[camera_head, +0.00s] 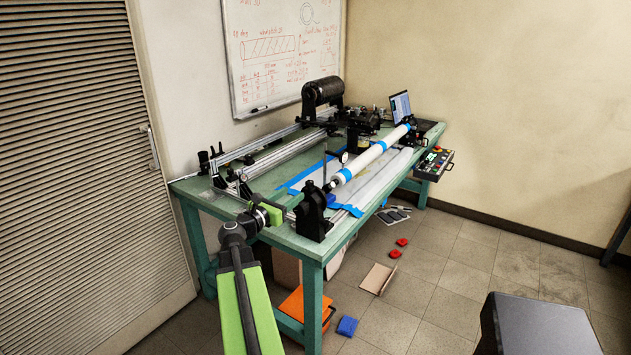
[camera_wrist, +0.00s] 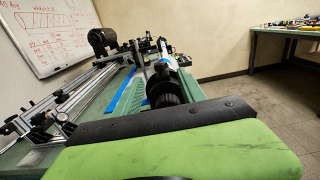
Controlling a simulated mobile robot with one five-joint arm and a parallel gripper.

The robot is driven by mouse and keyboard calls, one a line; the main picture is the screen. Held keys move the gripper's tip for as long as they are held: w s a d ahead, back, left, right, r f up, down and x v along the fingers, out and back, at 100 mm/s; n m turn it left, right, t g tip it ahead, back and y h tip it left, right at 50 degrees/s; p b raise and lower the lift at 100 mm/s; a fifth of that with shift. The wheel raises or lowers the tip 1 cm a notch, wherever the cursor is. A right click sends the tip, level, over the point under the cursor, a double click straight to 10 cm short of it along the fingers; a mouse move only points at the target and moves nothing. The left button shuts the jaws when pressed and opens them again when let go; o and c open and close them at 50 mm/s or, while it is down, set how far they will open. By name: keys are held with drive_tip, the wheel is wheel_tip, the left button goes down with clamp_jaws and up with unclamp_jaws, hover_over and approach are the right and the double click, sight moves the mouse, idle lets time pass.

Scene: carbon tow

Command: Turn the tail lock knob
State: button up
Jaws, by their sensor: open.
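The black tailstock (camera_head: 313,212) stands on the near end of the green bench. It supports the near end of a long white tube (camera_head: 366,166) with blue bands. I cannot pick out the tail lock knob surely in the head view. In the wrist view, a dark round part (camera_wrist: 167,100) shows at the near end of the tube, partly hidden behind my green and black gripper body. My gripper (camera_head: 272,211) is at the bench's near left corner, left of the tailstock and apart from it. It is open and appears empty; its fingertips are not clearly seen.
Metal rails (camera_head: 262,160) run along the bench's left side, with a black drum (camera_head: 322,91) at the back. A laptop (camera_head: 400,106) and control box (camera_head: 434,163) are at the far end. Red pieces, a blue block (camera_head: 347,326) and cardboard (camera_head: 377,278) lie on the floor.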

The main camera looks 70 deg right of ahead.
sight(310, 185)
drive_tip(key=x, duration=1.4)
drive_tip(key=shift+d, duration=0.25)
drive_tip(key=shift+c, duration=0.3)
clamp_jaws()
drive_tip(key=shift+d, duration=0.1)
